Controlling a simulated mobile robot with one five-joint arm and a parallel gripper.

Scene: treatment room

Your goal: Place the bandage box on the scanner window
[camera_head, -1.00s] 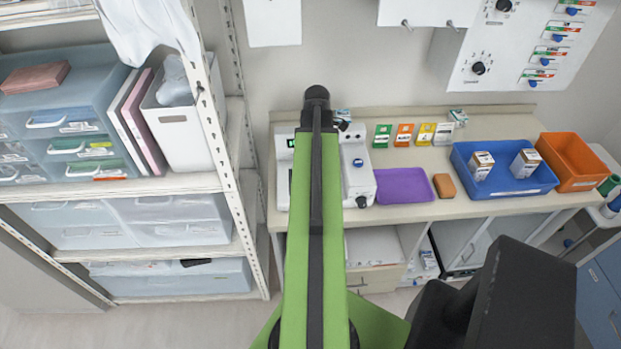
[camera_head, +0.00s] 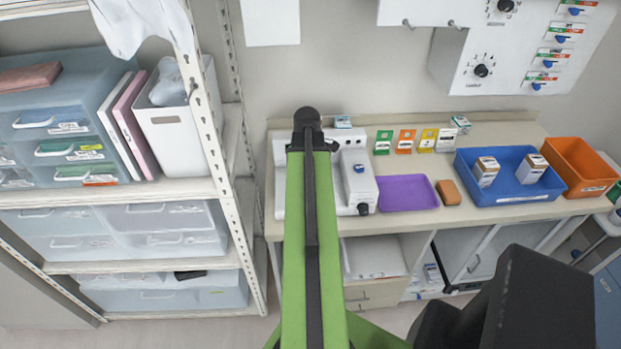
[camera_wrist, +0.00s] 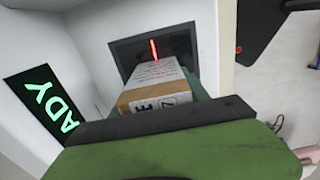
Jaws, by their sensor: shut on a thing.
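The held bandage box (camera_wrist: 155,88), white with a tan end and printed text, shows in the wrist view. My gripper (camera_wrist: 165,108) is shut on it. The box's far end lies in front of or over the dark scanner window (camera_wrist: 130,50), which shows a red line; I cannot tell whether they touch. A green-lettered display (camera_wrist: 45,108) is beside the window. In the head view, the white scanner (camera_head: 360,180) stands on the counter, partly behind my arm. My gripper and the held box are hidden there.
A blue tray (camera_head: 512,197) holds two small boxes, beside an orange bin (camera_head: 580,165). A metal shelf (camera_head: 232,170) rises close on the left.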

